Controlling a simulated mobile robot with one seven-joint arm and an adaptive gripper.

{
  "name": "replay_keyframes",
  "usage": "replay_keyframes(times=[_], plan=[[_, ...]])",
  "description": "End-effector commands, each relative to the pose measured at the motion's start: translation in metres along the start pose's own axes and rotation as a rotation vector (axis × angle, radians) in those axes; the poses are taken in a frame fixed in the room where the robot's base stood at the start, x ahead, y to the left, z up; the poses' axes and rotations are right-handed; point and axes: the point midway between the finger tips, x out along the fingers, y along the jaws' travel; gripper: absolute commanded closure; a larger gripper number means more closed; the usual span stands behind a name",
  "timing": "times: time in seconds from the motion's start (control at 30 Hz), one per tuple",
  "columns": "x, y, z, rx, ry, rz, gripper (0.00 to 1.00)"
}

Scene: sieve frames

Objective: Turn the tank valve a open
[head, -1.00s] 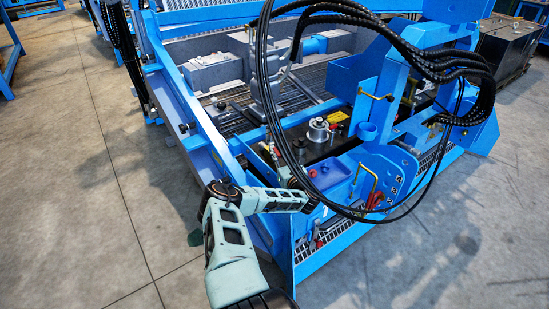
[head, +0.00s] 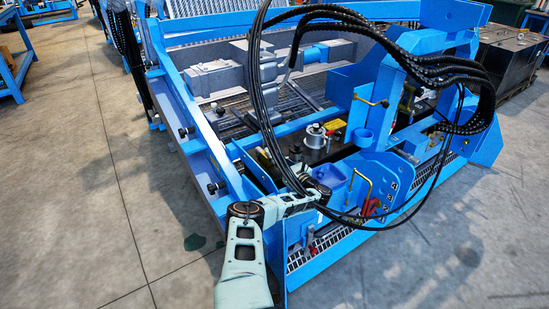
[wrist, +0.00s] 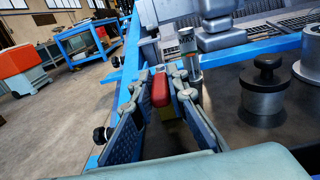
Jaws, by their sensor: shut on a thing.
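In the wrist view, a red handle (wrist: 160,89) with a yellow part beneath it stands between the two fingers of my gripper (wrist: 162,82). The fingers are closed in on it from both sides. It is the only valve-like handle I see at the jaws; no label shows which valve it is. How far it is turned cannot be told. In the head view my arm reaches over the near side of the blue machine (head: 222,180), and the fingertips and the red handle cannot be made out there.
A black knob on a metal cylinder (wrist: 267,77) stands right of my gripper, and a slim metal post (wrist: 189,52) stands just beyond it. Black hoses (head: 265,90) arch over the machine close to my arm. Open concrete floor (head: 100,180) lies left.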

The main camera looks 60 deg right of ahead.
Motion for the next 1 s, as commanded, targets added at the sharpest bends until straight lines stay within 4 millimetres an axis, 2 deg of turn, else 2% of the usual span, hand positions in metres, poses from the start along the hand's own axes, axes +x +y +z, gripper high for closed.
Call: replay_keyframes(times=[0.03,0.43,0.47,0.6,1.0], plan=[[0.0008,-0.0045,0.0067,-0.004,-0.009,-0.008,1.0],[0.0002,-0.0043,0.0059,-0.003,-0.009,-0.006,1.0],[0.0001,-0.0043,0.0058,-0.003,-0.009,-0.006,0.84],[-0.0002,-0.0032,0.0041,-0.001,-0.007,-0.004,0.68],[-0.0065,-0.0013,0.0005,0.0,-0.002,0.0,0.68]])
